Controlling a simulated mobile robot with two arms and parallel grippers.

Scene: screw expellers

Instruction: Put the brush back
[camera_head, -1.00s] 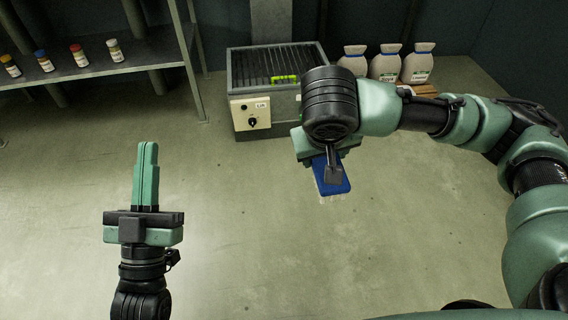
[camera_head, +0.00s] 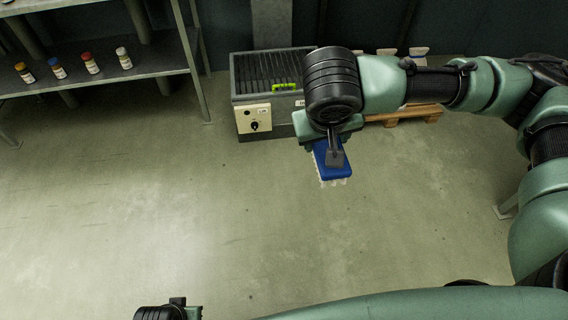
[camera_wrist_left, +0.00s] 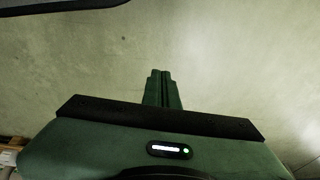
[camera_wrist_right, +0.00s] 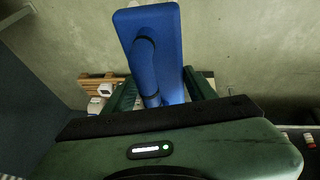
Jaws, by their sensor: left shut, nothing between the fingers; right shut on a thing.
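The brush is blue with white bristles along its edge. It hangs over the floor in the head view (camera_head: 333,167) and fills the top middle of the right wrist view (camera_wrist_right: 155,48). My right gripper (camera_wrist_right: 160,82) is shut on the brush's handle; its fingers are partly hidden behind my wrist in the head view. My left gripper (camera_wrist_left: 163,86) is shut and empty over bare floor in the left wrist view. Only a part of its wrist shows at the bottom edge of the head view.
A grey slatted machine (camera_head: 268,68) with a control box (camera_head: 254,118) stands at the back, left of my right gripper. A shelf (camera_head: 100,72) with several small jars is at upper left.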

